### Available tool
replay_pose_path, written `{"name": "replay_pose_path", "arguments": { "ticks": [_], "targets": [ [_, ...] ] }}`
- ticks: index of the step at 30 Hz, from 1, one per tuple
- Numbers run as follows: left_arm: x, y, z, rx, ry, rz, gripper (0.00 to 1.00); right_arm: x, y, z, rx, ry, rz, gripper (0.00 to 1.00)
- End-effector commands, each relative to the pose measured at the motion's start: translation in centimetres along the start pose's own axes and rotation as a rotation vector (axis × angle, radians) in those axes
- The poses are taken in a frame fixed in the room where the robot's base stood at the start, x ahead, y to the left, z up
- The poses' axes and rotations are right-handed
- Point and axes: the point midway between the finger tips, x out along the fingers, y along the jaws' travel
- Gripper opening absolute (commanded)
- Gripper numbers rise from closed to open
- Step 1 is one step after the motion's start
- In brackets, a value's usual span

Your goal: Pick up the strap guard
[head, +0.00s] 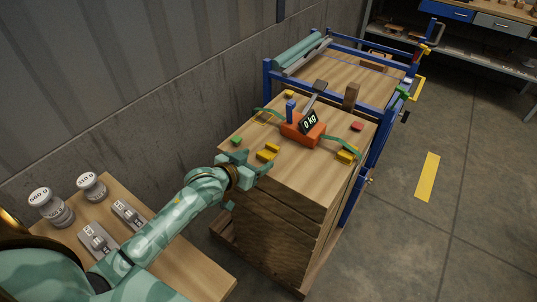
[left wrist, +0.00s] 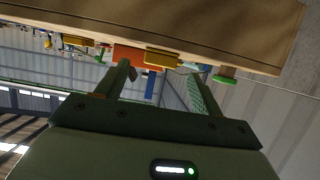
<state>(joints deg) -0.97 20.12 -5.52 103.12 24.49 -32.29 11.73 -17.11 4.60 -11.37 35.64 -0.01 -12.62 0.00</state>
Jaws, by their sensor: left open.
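A yellow piece (head: 267,153), which looks like a strap guard, sits on the wooden crate top (head: 310,180) near its front left edge. It also shows in the left wrist view (left wrist: 163,57), beyond and between my fingers. My left gripper (head: 257,163) is open and empty at the crate's near edge, just short of this yellow piece. Its two fingers (left wrist: 160,85) stand apart in the left wrist view. Another yellow piece (head: 345,156) lies at the right edge by the green strap (head: 340,147). My right gripper is not in view.
An orange device (head: 302,130) with a "0 kg" display stands mid-crate. A green piece (head: 236,141) and a red piece (head: 357,127) lie near the crate's edges. A side table (head: 190,265) with grey weights is at lower left. A wall (head: 130,90) rises behind.

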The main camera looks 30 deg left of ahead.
Motion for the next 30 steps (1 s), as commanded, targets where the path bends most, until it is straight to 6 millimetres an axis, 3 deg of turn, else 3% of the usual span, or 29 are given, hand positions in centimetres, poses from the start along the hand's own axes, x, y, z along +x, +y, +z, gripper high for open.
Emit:
{"name": "replay_pose_path", "arguments": {
  "ticks": [3,6,13,14,18,19,30],
  "targets": [
    [2.3,0.0,0.4,-0.001,-0.001,0.0,0.67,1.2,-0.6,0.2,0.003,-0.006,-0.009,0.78],
    [3.2,0.0,0.3,0.0,-0.001,0.0,0.67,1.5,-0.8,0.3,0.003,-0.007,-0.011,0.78],
    [3.3,0.0,0.1,0.001,0.0,0.0,0.67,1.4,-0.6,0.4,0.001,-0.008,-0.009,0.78],
    [3.3,0.0,0.1,0.001,0.0,0.0,0.65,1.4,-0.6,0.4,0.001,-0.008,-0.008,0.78],
    [3.3,0.0,0.1,0.001,0.0,0.0,0.26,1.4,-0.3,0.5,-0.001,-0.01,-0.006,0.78],
    [3.3,0.0,0.1,0.001,0.0,0.0,0.2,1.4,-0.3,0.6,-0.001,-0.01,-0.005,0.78],
    [3.1,0.0,-0.3,0.0,0.001,0.0,0.2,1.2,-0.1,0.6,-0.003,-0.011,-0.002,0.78]
  ]
}}
